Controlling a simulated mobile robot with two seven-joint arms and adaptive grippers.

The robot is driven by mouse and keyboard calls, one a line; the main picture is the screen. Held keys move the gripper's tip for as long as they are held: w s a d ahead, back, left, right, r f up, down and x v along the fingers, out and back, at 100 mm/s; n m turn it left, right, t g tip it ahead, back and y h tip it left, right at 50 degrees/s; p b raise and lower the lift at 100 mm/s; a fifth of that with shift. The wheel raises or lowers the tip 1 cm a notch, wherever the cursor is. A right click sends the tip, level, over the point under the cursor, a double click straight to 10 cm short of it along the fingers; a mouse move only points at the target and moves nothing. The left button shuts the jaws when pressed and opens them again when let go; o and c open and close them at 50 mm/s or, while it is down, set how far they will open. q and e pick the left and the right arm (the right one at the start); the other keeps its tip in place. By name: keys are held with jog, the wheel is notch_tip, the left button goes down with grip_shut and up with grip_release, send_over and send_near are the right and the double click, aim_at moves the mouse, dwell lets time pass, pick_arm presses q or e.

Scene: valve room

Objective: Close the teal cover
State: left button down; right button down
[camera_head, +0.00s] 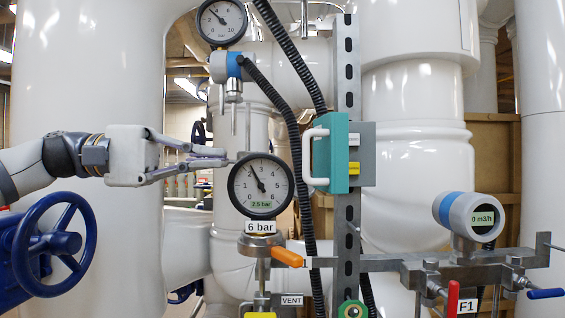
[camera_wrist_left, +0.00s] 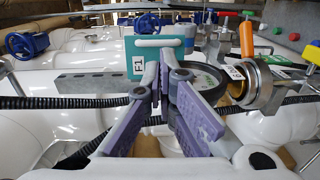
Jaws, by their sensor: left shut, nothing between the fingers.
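The teal cover (camera_head: 338,152) stands open, swung out from the grey box (camera_head: 367,152) on the perforated upright. My left gripper (camera_head: 226,157) is shut and empty, left of the handle with a clear gap, just above the 6 bar gauge. My right gripper is in neither view.
The 6 bar gauge (camera_head: 261,186) and an orange lever (camera_head: 287,257) lie below the path between gripper and cover. A black corrugated hose (camera_head: 293,130) runs between them. A blue handwheel (camera_head: 52,244) stands at lower left. A flow meter (camera_head: 470,217) is at right.

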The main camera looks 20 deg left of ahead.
pick_arm(q)
jog(key=x, duration=1)
jog(key=shift+w+f, duration=0.15)
jog(key=shift+w, duration=0.05)
jog(key=shift+a, duration=0.1)
